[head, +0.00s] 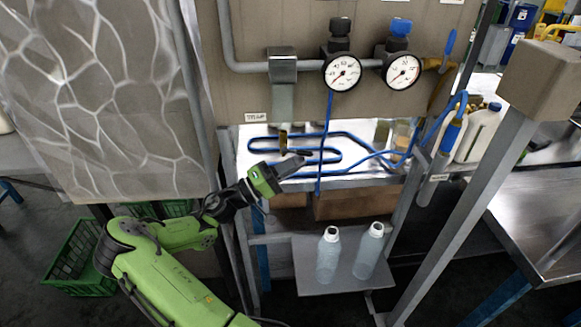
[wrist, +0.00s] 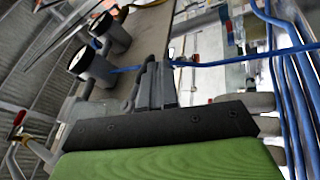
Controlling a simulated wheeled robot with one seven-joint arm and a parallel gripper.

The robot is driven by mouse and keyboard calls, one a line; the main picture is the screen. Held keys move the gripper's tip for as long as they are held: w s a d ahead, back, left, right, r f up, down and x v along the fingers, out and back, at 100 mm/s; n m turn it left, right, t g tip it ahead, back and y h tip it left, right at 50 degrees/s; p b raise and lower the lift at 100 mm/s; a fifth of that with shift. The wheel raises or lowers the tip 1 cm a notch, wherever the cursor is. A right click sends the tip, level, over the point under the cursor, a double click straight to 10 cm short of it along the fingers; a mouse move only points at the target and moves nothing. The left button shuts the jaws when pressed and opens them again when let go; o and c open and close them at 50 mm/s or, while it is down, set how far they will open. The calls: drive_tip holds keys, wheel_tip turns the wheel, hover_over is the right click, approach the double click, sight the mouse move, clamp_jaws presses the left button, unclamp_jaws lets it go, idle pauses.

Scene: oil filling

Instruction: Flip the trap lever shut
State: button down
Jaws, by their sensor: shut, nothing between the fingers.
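The trap is a grey metal body (head: 283,102) on the panel, beside a "TRAP" label (head: 256,117). A small brass-coloured piece (head: 283,138) hangs at its lower end; I cannot tell for sure whether this is the lever or how it is set. My gripper (head: 302,159) is just below and right of that piece, pointing right, with its fingers together and empty. A small gap seems to show between them and the brass piece. In the wrist view my shut fingers (wrist: 156,84) stand in the middle, and the trap cannot be clearly made out.
Two gauges (head: 342,72) (head: 403,71) sit on the panel (head: 240,90) right of the trap. Blue hose (head: 345,134) loops behind my gripper. Two clear bottles (head: 328,256) (head: 368,252) stand on a low shelf (head: 312,278). A slanted grey post (head: 460,220) is at right.

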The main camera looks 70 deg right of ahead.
drive_tip(key=d+f+b+v, duration=0.1)
drive_tip(key=f+v, duration=0.1)
drive_tip(key=v, duration=1)
drive_tip(key=shift+f, duration=0.2)
drive_tip(key=shift+d, duration=0.15)
